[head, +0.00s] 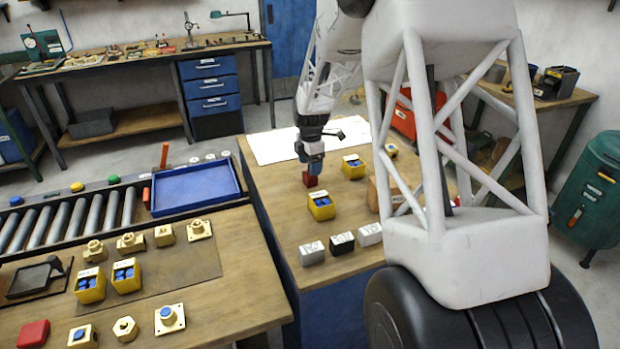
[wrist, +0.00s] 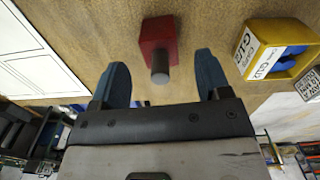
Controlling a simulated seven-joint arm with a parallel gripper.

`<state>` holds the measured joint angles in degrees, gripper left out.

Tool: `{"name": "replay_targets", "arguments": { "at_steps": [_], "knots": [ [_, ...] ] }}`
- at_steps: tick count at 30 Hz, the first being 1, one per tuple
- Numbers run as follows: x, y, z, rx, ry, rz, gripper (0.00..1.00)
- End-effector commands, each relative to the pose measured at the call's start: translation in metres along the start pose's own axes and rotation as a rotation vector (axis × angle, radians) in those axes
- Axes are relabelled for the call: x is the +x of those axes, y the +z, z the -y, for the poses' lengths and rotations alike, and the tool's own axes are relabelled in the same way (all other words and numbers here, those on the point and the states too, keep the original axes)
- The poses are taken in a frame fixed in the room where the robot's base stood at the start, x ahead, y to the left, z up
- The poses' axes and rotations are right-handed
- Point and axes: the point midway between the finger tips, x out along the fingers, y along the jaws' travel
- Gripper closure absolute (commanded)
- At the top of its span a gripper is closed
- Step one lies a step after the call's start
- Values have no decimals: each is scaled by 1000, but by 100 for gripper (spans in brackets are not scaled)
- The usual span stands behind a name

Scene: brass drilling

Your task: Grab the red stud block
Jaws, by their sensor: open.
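The red stud block (wrist: 158,40) is a small red block with a grey cylindrical stud, lying on the wooden table in the wrist view. In the head view the red block (head: 310,179) shows just below my gripper (head: 314,165). In the wrist view my gripper (wrist: 160,85) is open, with its two blue fingers apart. The stud lies between the finger lines, and the red body is just beyond the fingertips. Nothing is held. I cannot tell the exact gap between fingers and block.
A yellow bin with blue parts (wrist: 280,50) stands right of the block in the wrist view; it also shows in the head view (head: 321,206). Another yellow bin (head: 353,167) is close by. A white sheet (head: 270,148) lies behind. Labelled blocks (head: 342,243) line the near table side.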

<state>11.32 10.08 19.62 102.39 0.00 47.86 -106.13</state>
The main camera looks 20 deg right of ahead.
Motion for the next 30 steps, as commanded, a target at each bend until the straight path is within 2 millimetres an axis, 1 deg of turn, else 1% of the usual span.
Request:
{"name": "replay_targets", "arguments": {
  "at_steps": [1,6,11,28,29,30],
  "knots": [
    [7,0,0,0,-3,-1,30],
    [26,-1,0,0,-2,-1,30],
    [36,-1,0,0,0,0,30],
    [38,-1,0,0,-1,0,30],
    [38,-1,0,0,-1,0,31],
    [38,-1,0,0,-1,0,37]
  ]
}}
